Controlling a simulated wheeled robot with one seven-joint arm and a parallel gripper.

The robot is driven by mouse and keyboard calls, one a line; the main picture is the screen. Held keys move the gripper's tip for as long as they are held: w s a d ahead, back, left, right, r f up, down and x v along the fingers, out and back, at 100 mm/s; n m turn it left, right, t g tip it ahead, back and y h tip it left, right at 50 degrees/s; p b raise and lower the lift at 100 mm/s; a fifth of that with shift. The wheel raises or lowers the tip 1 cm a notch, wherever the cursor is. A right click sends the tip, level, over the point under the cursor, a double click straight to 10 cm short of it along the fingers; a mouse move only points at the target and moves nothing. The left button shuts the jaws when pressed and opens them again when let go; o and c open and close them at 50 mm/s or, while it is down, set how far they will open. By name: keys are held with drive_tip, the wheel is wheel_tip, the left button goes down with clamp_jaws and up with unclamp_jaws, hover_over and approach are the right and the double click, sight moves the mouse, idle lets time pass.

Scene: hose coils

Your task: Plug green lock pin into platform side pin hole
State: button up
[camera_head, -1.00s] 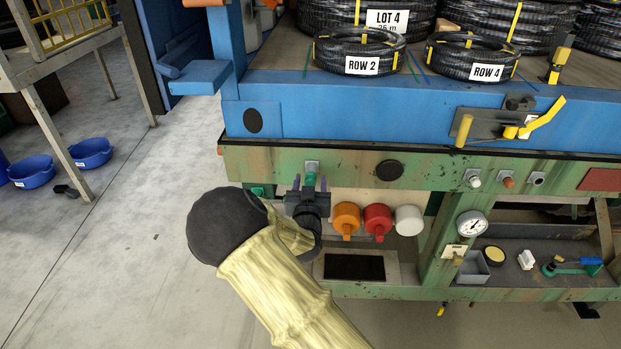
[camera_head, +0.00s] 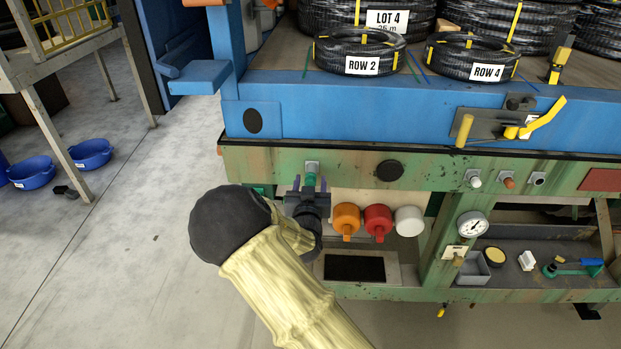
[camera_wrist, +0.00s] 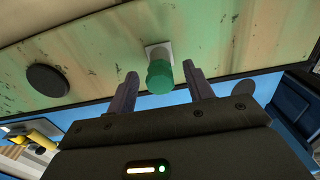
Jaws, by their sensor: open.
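The green lock pin (camera_head: 311,179) sits at a pale square plate (camera_head: 312,167) on the green platform side, below the blue deck edge. In the wrist view the pin (camera_wrist: 159,75) sticks out from its plate (camera_wrist: 158,52), which hides the hole. My gripper (camera_head: 310,183) is open, with one purple-grey finger on each side of the pin. In the wrist view a gap shows between the pin and each finger of my gripper (camera_wrist: 160,79). How deep the pin sits cannot be seen.
Orange (camera_head: 345,219), red (camera_head: 377,219) and white (camera_head: 408,220) knobs stand close to the right of my gripper. A black round cap (camera_head: 389,170) is on the same green beam. A gauge (camera_head: 472,224) and tool shelf are further right. Open floor lies left.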

sight(310, 184)
drive_tip(key=shift+c, duration=0.4)
clamp_jaws()
drive_tip(key=c, duration=0.7)
unclamp_jaws()
drive_tip(key=c, duration=0.3)
drive_tip(key=shift+c, duration=0.2)
drive_tip(key=shift+s+b, duration=0.3)
drive_tip(key=shift+s, duration=0.1)
drive_tip(key=shift+s+a+b, duration=0.1)
drive_tip(key=shift+s+b, duration=0.3)
drive_tip(key=shift+s, duration=1.75)
drive_tip(key=s+b, duration=0.1)
drive_tip(key=s, duration=0.5)
drive_tip(key=shift+s, duration=0.15)
